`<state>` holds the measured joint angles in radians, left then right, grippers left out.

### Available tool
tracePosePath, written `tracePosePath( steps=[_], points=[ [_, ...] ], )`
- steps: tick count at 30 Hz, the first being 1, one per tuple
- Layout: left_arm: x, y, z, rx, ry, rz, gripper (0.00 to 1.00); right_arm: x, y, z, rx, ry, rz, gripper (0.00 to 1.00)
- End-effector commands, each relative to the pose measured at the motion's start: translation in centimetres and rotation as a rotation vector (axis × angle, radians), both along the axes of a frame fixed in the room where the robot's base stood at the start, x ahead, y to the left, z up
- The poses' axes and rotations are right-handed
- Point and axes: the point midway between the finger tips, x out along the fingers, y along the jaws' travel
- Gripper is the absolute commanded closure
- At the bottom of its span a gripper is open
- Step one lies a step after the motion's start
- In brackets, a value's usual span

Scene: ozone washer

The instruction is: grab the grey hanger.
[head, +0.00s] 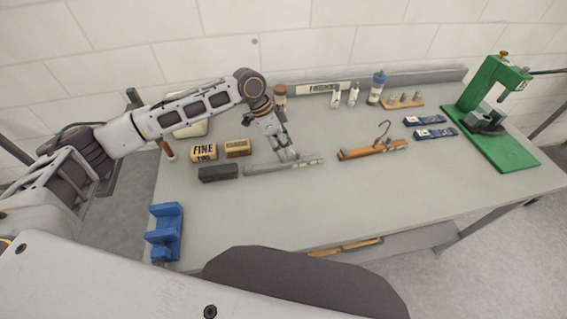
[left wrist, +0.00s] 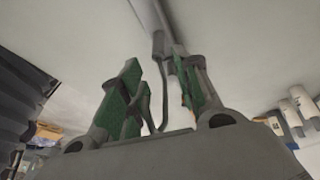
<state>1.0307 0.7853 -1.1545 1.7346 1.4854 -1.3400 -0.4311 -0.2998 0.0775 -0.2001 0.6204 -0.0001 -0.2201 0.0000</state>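The grey hanger (head: 310,161) lies on the workbench as a long bar, left of the wooden hanger. My left gripper (head: 287,155) is over its middle, pointing down, and covers the part where its hook would show. In the left wrist view, my left gripper (left wrist: 160,85) has its green-padded fingers apart, with a gap between them. Part of the grey hanger (left wrist: 158,42) shows beyond and between the fingertips. I cannot tell whether the fingers touch it. My right gripper is not in view.
A wooden hanger (head: 372,149) with an upright hook lies to the right. A black block (head: 218,173) and tan blocks (head: 203,152) stand close on the left. A blue holder (head: 165,232) is front left, a green press (head: 497,110) far right. The front middle is clear.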

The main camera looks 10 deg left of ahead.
Motion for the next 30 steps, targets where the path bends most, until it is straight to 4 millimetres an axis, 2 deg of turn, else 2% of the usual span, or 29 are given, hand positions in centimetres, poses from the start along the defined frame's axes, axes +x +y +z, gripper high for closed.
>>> tracePosePath(
  steps=[11, 18, 19, 30],
  points=[
    [-0.01, 0.0, 0.02, 0.0, 0.0, 0.0, 0.67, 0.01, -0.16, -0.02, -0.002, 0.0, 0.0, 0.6],
    [-0.01, 0.0, 0.03, 0.0, 0.0, 0.0, 0.98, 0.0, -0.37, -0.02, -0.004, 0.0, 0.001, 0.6],
    [-0.01, 0.0, 0.03, 0.0, 0.0, 0.0, 1.0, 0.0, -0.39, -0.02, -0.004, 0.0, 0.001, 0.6],
    [-0.01, -0.01, 0.05, 0.0, 0.0, -0.001, 1.0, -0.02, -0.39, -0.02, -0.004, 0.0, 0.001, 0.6]
  ],
)
